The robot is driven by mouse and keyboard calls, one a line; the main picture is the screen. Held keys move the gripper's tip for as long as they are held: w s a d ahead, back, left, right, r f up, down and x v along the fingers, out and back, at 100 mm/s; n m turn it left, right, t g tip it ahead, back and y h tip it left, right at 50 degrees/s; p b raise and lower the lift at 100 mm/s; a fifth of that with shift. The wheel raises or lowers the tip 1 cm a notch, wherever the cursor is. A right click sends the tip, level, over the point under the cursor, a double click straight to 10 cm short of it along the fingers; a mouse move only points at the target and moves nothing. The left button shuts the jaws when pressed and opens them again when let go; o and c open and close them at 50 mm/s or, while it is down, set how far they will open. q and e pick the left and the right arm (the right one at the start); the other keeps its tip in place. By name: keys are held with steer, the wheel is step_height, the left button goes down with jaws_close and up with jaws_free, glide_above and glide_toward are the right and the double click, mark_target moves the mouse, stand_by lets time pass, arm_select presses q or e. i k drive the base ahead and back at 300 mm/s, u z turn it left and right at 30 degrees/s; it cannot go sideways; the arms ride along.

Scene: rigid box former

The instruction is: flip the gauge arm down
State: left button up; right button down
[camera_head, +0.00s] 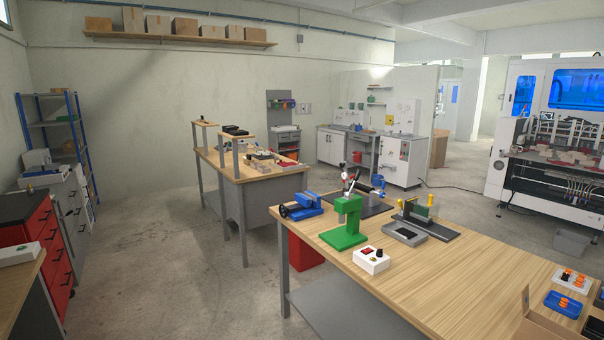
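A wooden workbench (480,263) stands in the right foreground. A green press-like stand (347,222) is on it, with a dark lever rising behind its top. To its right, a dark plate fixture (438,229) carries an upright dark block and yellow parts (430,200). A dark base (372,205) with slim arms and a blue part (378,181) sits behind the green stand. I cannot tell for sure which of these parts is the gauge arm, or its exact angle. Neither of my grippers is in view.
A blue vise (302,206) sits at the bench's far left corner. A white box with red and black buttons (371,260) and a grey tray (404,233) are on the bench. A blue tray (564,304) and cardboard box (545,325) are at right.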

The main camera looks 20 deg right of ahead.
mark_target(345, 175)
steer(key=z, duration=0.9)
steer(key=i, duration=0.65)
steer(key=z, duration=0.65)
